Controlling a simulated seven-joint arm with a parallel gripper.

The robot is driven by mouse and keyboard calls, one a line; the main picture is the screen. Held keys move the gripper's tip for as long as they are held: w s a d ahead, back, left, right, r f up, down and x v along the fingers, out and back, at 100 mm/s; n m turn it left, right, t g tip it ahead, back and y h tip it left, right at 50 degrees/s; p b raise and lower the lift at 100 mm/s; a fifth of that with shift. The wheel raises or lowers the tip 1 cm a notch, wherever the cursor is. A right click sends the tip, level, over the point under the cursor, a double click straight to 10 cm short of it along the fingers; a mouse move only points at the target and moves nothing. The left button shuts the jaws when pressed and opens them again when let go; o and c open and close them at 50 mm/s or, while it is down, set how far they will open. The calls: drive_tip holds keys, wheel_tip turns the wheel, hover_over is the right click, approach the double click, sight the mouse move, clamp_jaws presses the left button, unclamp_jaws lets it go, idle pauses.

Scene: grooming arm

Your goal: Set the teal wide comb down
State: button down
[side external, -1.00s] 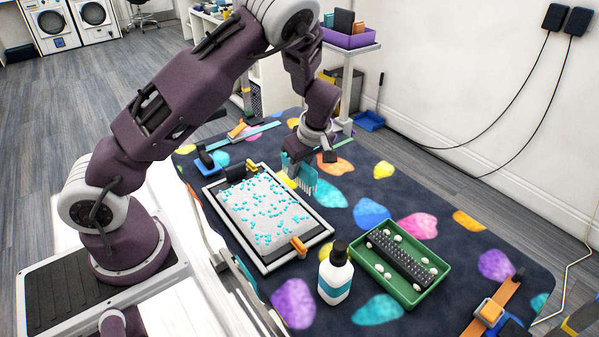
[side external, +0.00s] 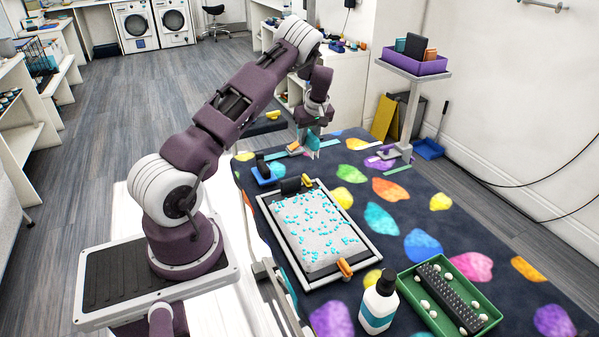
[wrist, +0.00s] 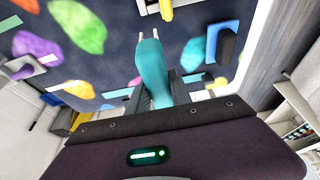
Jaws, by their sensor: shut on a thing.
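My gripper (side external: 314,122) is at the far end of the table, shut on the teal wide comb (side external: 313,140). The comb hangs below the fingers, close to the table top; whether it touches the cloth I cannot tell. In the wrist view the comb (wrist: 151,62) sticks out from between my dark fingers (wrist: 152,95).
A framed tray (side external: 262,207) with a bead-dotted pad lies nearer. A white bottle (side external: 377,308) and green tray (side external: 405,283) stand in front. Patterned cloth (side external: 345,225) is bare right of the framed tray.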

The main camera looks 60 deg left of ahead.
drive_tip(key=a, duration=0.1)
drive_tip(key=s+a, duration=0.1)
drive_tip(key=a, duration=0.1)
drive_tip(key=shift+s+a+f, duration=0.15)
drive_tip(key=shift+f, duration=0.1)
wheel_tip(320, 180, down, 10)
drive_tip(key=shift+a+r, duration=0.1)
drive_tip(key=shift+r, duration=0.1)
drive_tip(key=shift+f, duration=0.1)
drive_tip(key=c, duration=1.2)
unclamp_jaws()
drive_tip(key=shift+o, duration=0.2)
